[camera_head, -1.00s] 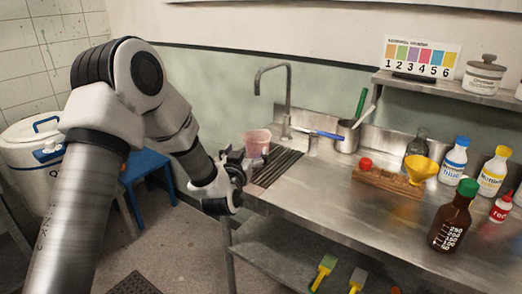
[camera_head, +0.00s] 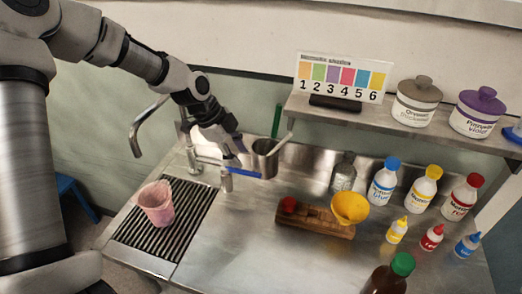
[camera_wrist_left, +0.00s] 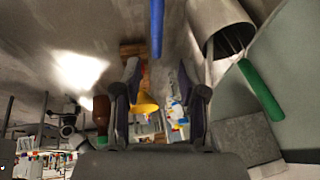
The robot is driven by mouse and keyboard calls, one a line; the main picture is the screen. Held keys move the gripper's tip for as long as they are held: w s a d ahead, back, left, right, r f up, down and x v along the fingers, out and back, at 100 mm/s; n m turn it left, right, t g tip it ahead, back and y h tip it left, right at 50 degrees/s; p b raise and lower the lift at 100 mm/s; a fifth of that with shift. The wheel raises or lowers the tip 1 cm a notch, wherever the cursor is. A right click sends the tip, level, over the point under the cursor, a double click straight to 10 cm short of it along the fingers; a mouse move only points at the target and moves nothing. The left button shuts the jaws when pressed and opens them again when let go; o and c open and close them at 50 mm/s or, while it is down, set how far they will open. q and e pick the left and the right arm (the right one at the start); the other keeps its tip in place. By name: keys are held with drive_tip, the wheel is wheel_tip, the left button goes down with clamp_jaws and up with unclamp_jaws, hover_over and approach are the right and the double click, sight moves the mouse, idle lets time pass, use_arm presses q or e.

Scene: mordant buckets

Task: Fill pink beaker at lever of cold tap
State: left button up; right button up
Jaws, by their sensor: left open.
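The pink beaker (camera_head: 157,204) stands upright on the dark slatted drain grate (camera_head: 150,244), near the curved tap spout (camera_head: 136,135). Its contents cannot be made out. The cold tap's blue lever (camera_head: 247,173) sticks out to the right from the tap base. My left gripper (camera_head: 236,160) is at the lever, open, well apart from the beaker. In the left wrist view the blue lever (camera_wrist_left: 157,28) comes in from the top, in line with the gap between the open fingers (camera_wrist_left: 158,75); contact cannot be told. My right gripper is not in view.
A metal pot (camera_head: 265,158) with green- and white-handled tools stands close behind the lever. A wooden block (camera_head: 315,221) with a yellow funnel (camera_head: 350,207) and several bottles stand to the right. The counter (camera_head: 235,230) in front of the lever is clear.

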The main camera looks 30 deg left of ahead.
sight(251, 173)
use_arm(q)
drive_tip(key=d+f, duration=0.1)
drive_tip(key=f, duration=0.1)
drive_tip(key=shift+s+d+f, duration=0.1)
drive_tip(key=shift+d+f, duration=0.25)
drive_tip(key=shift+f, duration=0.05)
drive_tip(key=f, duration=0.1)
drive_tip(key=w+f, duration=0.1)
drive_tip(key=f, duration=0.1)
drive_tip(key=shift+w+d, duration=0.25)
drive_tip(key=shift+w+f, duration=0.2)
drive_tip(key=shift+f, duration=0.05)
drive_tip(key=shift+s+r, duration=0.2)
drive_tip(key=shift+s+d+r, duration=0.1)
drive_tip(key=shift+s, duration=0.05)
drive_tip(key=shift+c, duration=1.3)
clamp_jaws()
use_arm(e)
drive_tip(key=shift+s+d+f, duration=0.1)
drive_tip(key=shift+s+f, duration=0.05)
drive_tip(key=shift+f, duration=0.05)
